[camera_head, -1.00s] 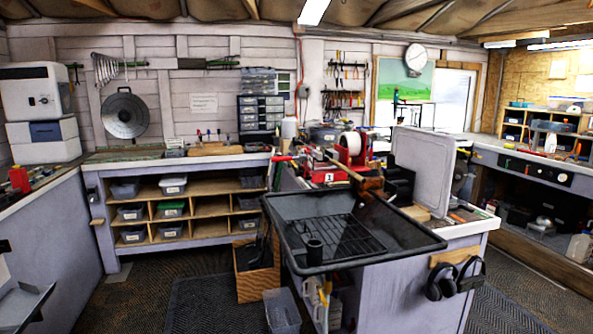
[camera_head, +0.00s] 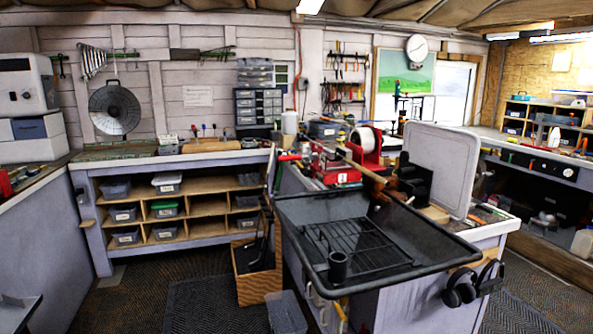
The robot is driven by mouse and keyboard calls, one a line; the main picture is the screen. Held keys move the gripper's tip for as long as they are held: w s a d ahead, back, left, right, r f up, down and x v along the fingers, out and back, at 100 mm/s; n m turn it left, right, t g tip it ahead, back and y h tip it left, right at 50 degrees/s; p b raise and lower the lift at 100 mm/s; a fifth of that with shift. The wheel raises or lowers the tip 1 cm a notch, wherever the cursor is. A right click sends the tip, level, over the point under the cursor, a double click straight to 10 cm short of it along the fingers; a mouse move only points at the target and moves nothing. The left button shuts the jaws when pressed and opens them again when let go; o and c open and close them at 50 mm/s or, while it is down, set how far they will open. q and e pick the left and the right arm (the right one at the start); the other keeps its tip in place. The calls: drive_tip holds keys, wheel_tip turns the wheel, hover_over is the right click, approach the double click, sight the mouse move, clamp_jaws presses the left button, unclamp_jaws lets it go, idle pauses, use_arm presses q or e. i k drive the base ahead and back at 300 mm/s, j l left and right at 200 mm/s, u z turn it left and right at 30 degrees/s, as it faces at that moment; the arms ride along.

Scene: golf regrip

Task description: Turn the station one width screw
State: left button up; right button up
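A red vise-like station marked "1" (camera_head: 343,177) sits on the central bench, behind a black tray. A wooden-looking shaft or block (camera_head: 366,171) lies across its right part. A second red fixture (camera_head: 367,143) with a white roll stands just behind it. The width screw is too small to make out from here. Neither of my grippers shows in the head view.
The black tray (camera_head: 452,247) with a wire rack juts out over the bench front. A wooden crate (camera_head: 258,284) and a grey bin (camera_head: 286,316) stand on the floor to its left. Headphones (camera_head: 471,287) hang at the bench's right. Floor at left centre is clear.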

sight(306, 172)
drive_tip(key=i+j, duration=0.7)
drive_tip(key=i+j+z, duration=0.1)
drive_tip(key=i+j, duration=0.55)
drive_tip(key=j, duration=0.15)
drive_tip(key=i+j+z, duration=0.1)
drive_tip(key=i+j, duration=0.55)
drive_tip(key=j, duration=0.15)
